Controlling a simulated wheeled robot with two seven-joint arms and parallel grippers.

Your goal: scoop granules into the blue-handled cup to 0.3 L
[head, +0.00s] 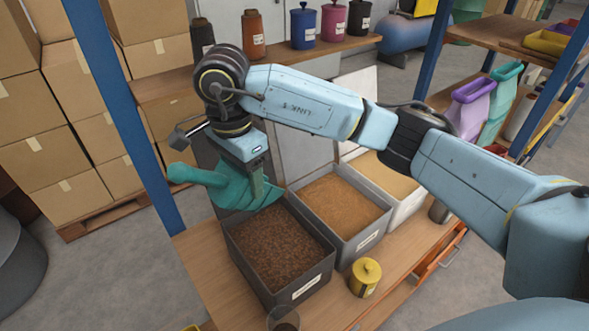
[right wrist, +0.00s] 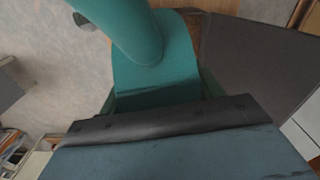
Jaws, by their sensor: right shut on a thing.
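My right gripper (head: 256,180) is shut on a teal scoop (head: 228,188), held at the back left corner of the near bin of dark brown granules (head: 280,249). The scoop's round handle points left, and its lower edge is close to the bin's rim; I cannot tell if it touches. In the right wrist view the scoop (right wrist: 155,75) fills the middle, just beyond the gripper's dark edge. A clear cup (head: 284,318) with something dark in it is cut off at the bottom of the head view. No blue handle shows. My left gripper is out of view.
A bin of tan granules (head: 337,206) and a paler bin (head: 398,210) stand to the right. A yellow lidded pot (head: 365,277) is on the wooden bench (head: 215,272). A blue post (head: 128,120) rises left of the scoop. Cartons (head: 70,90) are stacked behind.

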